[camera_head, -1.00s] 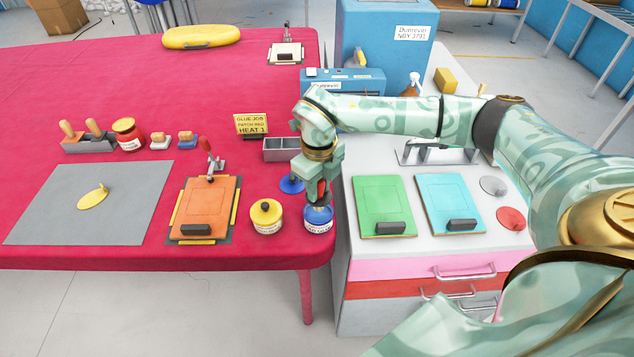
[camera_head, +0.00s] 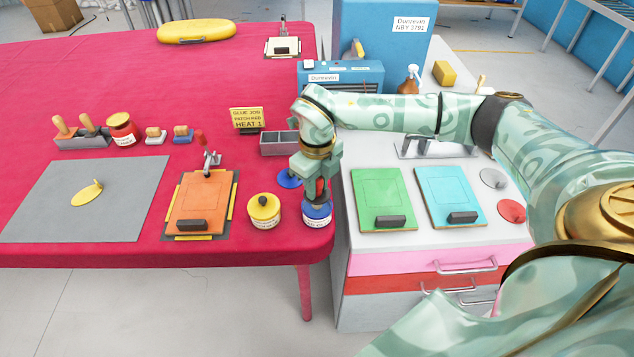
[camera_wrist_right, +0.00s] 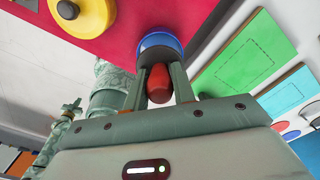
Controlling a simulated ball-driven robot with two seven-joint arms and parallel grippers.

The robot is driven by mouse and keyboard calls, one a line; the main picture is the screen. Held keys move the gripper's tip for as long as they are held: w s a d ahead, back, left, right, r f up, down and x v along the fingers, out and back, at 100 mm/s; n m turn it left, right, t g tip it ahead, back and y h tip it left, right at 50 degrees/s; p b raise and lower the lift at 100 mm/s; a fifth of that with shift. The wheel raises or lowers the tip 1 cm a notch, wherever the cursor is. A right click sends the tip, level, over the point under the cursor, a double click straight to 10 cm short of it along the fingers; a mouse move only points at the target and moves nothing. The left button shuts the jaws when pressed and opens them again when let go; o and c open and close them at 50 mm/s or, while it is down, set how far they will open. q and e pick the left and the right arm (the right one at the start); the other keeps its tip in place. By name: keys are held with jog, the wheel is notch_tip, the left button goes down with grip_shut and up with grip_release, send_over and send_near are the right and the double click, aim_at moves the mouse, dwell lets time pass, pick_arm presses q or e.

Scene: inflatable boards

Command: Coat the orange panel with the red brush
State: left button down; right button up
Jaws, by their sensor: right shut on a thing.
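The orange panel (camera_head: 204,200) lies on a dark board with yellow strips at the table's front. A red-handled toggle clamp (camera_head: 206,158) stands at its back edge and a dark block rests on its front part. My right gripper (camera_head: 314,195) is shut on the red brush (camera_wrist_right: 158,82), whose red handle shows between the fingers. The gripper is just above the blue pot (camera_head: 316,216), also seen in the right wrist view (camera_wrist_right: 160,44). The brush's lower end is hidden at the pot. My left gripper is not in view.
A yellow-lidded pot (camera_head: 263,209) stands between the panel and the blue pot. A blue lid (camera_head: 289,179) lies behind the blue pot, near a grey divided bin (camera_head: 277,144). Green (camera_head: 382,199) and cyan (camera_head: 450,195) panels lie on the cabinet. A grey mat (camera_head: 60,205) lies left.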

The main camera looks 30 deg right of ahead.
jog(key=shift+f, duration=0.45)
jog(key=shift+s+f, duration=0.1)
dwell(1.6)
notch_tip(320, 180, up, 7)
jog(key=p, duration=0.6)
jog(key=shift+p, duration=0.35)
dwell(0.4)
